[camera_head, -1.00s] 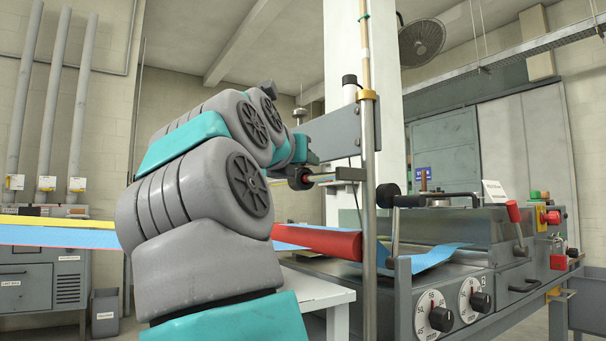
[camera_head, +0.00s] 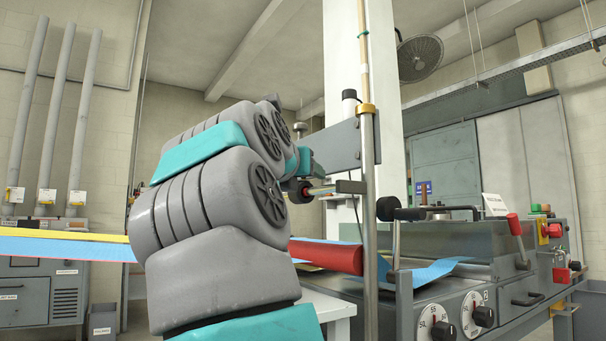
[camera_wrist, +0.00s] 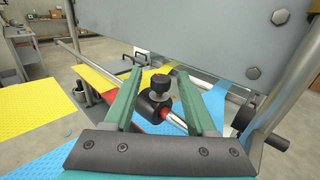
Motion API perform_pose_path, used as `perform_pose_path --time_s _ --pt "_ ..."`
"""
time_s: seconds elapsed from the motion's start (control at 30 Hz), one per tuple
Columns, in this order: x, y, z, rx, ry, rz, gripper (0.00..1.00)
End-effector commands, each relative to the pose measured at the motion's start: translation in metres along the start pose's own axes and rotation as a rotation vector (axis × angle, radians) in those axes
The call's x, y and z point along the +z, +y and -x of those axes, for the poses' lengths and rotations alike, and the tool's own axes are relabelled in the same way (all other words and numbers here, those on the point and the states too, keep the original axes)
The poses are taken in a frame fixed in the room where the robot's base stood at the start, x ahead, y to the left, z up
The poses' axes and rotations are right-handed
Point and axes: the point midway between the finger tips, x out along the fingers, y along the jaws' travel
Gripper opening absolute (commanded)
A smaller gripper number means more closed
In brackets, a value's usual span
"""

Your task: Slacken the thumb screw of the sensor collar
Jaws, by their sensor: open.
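In the wrist view the thumb screw (camera_wrist: 160,83) is a black round knob standing on top of the sensor collar (camera_wrist: 153,108), a dark block around a shiny rod (camera_wrist: 177,120). My gripper (camera_wrist: 159,88) is open. Its two teal fingers lie one on each side of the knob, with visible gaps, and I see no contact. How far their tips are from the knob in depth is hard to tell. In the head view my arm hides much of this spot, and the knob cannot be made out there.
A grey plate (camera_wrist: 225,38) with bolts rises close beyond the fingers; a metal post (camera_head: 370,220) stands to the right. A red roll (camera_head: 325,256) with blue web lies below, beside the machine with dials (camera_head: 435,322). Yellow and blue sheets (camera_wrist: 35,112) spread at left.

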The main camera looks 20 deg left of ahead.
Motion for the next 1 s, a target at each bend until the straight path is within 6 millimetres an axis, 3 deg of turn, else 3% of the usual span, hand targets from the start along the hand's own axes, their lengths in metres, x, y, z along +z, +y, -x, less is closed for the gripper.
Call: perform_pose_path --time_s 0.27,0.63,1.0 --pt "-0.001 0.0 0.018 0.002 -0.002 -0.001 0.56" --pt "-0.001 0.0 0.073 0.002 -0.001 -0.001 0.56" --pt "0.0 0.0 0.078 0.0 0.001 0.0 0.56"
